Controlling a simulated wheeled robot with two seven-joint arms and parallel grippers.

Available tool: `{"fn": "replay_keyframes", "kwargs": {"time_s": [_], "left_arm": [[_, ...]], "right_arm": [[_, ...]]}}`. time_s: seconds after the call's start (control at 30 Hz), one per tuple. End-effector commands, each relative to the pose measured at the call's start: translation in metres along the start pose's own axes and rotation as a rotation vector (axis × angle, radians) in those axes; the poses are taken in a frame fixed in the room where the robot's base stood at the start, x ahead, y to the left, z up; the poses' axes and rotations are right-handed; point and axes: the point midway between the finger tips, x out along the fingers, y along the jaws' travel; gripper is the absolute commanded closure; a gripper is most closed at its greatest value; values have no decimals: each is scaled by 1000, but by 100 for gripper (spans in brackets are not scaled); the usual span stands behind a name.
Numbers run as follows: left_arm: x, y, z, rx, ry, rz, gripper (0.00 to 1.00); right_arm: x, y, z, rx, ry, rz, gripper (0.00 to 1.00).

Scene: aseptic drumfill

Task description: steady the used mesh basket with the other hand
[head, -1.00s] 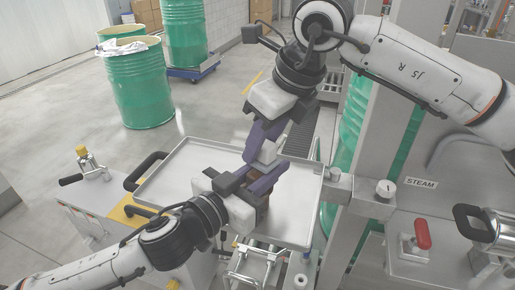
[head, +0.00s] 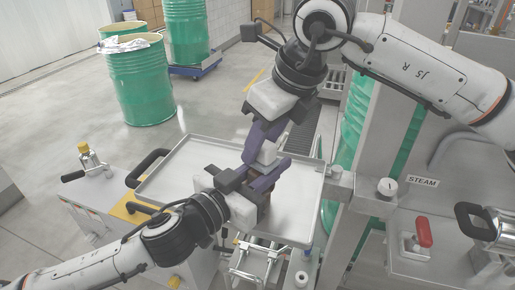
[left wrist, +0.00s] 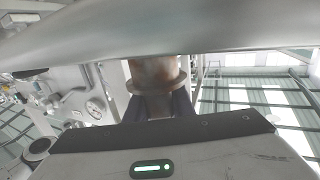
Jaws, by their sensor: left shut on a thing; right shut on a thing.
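The used mesh basket shows in the left wrist view as a brown, stained cylinder with a wider rim (left wrist: 156,75), between the dark fingers of my left gripper (left wrist: 157,104). In the head view my left gripper (head: 268,178) comes in from the lower left and is shut over the tray. My right gripper (head: 256,150) reaches down from above, shut, with its purple fingers close against the left one's. The fingers hide most of the basket in the head view, so what the right fingers hold cannot be made out.
A shallow metal tray (head: 178,172) with a black handle (head: 147,166) lies under both grippers. A steel panel with a STEAM label (head: 422,180) and a red-handled valve (head: 424,232) stands at the right. Green drums (head: 140,85) stand on the floor behind, with open floor around them.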

Motion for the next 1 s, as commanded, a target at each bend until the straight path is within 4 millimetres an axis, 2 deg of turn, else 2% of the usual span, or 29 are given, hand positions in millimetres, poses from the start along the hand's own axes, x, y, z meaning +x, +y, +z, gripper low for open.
{"fn": "replay_keyframes", "kwargs": {"time_s": [0.1, 0.67, 0.8, 1.0], "left_arm": [[0, 1, 2, -1, -4, 1, 100], [0, 0, 2, -1, -4, 0, 100], [0, 0, 2, -1, -4, -1, 100], [0, 0, 2, -1, -5, -1, 100]], "right_arm": [[3, -12, 3, 4, 3, -4, 92], [-7, 39, -16, -2, 2, -1, 92], [-27, 38, -6, 0, -2, -2, 92], [-42, 37, 1, 1, -1, -2, 92]]}}
